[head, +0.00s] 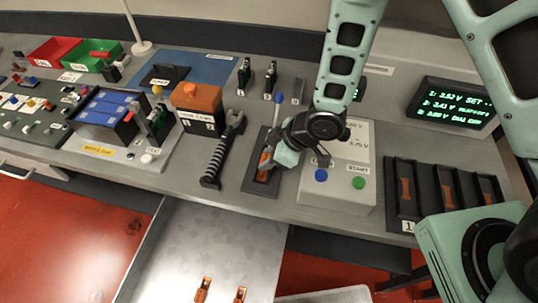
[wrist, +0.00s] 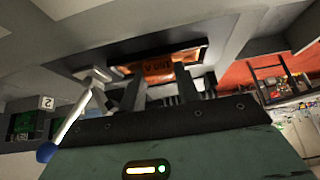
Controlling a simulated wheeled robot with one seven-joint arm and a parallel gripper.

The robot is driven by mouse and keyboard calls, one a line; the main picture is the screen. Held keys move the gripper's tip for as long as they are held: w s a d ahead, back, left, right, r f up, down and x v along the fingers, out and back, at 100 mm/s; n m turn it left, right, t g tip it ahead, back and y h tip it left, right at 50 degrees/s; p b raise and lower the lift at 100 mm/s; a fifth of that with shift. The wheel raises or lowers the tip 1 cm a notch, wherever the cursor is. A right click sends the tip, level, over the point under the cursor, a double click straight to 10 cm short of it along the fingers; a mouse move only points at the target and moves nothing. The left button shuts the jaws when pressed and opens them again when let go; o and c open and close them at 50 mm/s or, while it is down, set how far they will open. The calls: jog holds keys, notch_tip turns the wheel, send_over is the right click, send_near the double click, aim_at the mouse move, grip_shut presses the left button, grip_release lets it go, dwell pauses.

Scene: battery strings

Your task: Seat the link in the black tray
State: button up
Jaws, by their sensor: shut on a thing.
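An orange link (head: 263,166) lies at the narrow black tray (head: 255,186) on the bench, left of the grey box with blue and green buttons. My gripper (head: 284,158) is over this tray, shut on the link. In the wrist view the orange link (wrist: 160,68), with dark lettering, shows just beyond the two fingertips (wrist: 158,85), inside a dark-edged recess. Its lower edge is partly hidden by the fingers. I cannot tell whether it rests fully on the tray floor. A lever with a blue knob (head: 278,98) rises beside the tray; the knob also shows in the wrist view (wrist: 46,152).
The grey button box (head: 352,150) stands close on the right. A black three-slot rack (head: 420,174) with orange links is farther right. A black ribbed-handled tool (head: 216,160) and an orange-topped box (head: 197,98) stand left.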

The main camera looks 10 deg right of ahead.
jog(key=shift+f, duration=0.15)
jog(key=o, duration=1)
jog(key=shift+r, duration=0.25)
jog(key=s+d+r+m+h, duration=0.2)
jog(key=s+d+r, duration=0.15)
jog(key=r, duration=0.55)
jog(key=s+d+r+m+h, duration=0.25)
jog(key=d+r, duration=0.25)
jog(key=r, duration=0.4)
jog(key=s+r+m+g+h, duration=0.1)
jog(key=s+r, duration=0.4)
jog(key=s, duration=0.6)
jog(key=shift+s+d+m+g, duration=0.25)
jog(key=shift+d+m+g, duration=0.1)
jog(key=shift+g, duration=0.25)
